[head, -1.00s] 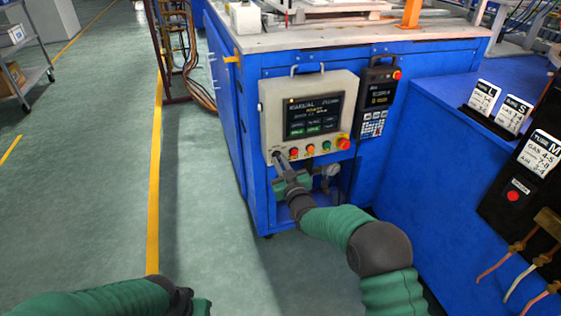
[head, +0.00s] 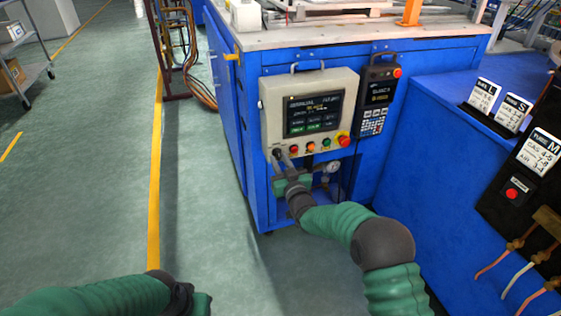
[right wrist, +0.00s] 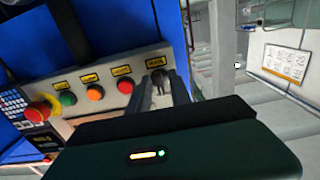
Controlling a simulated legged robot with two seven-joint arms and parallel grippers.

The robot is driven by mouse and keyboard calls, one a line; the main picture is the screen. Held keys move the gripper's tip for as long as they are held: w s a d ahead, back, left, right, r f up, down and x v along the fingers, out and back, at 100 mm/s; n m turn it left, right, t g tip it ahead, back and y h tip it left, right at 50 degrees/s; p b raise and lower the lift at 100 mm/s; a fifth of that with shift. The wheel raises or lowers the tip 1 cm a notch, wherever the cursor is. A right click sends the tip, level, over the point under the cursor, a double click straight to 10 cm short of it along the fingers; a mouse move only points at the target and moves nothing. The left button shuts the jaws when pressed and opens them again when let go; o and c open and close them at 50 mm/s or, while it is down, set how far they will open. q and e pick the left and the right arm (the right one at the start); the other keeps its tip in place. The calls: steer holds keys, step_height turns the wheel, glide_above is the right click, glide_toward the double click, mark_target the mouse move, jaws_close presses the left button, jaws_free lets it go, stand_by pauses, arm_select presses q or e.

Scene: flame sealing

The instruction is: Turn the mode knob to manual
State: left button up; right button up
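The mode knob (right wrist: 158,77) is a small dark knob at the end of the control panel's button row, under a yellow label in the right wrist view. My right gripper (right wrist: 158,92) is open, with one finger on each side of the knob and the knob visible between them. I cannot tell whether the fingers touch it. In the head view my right gripper (head: 281,156) is at the lower left corner of the beige control panel (head: 273,105). The panel's screen (head: 313,114) has a top line that seems to read MANUAL. My left gripper (head: 190,299) is at the bottom edge, its fingers unclear.
Orange, red and green buttons and a red emergency stop (head: 343,139) sit close to the right of the knob. A handheld pendant (head: 376,95) hangs beside the panel. A blue cabinet (head: 430,150) stands to the right.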

steer(key=shift+o, duration=0.4)
steer(key=shift+r, duration=0.15)
steer(key=shift+s+d, duration=0.15)
steer(key=shift+s, duration=0.05)
steer(key=p+v, duration=0.5)
steer(key=v, duration=1.1)
steer(key=shift+p, duration=0.4)
steer(key=shift+s+d, duration=0.1)
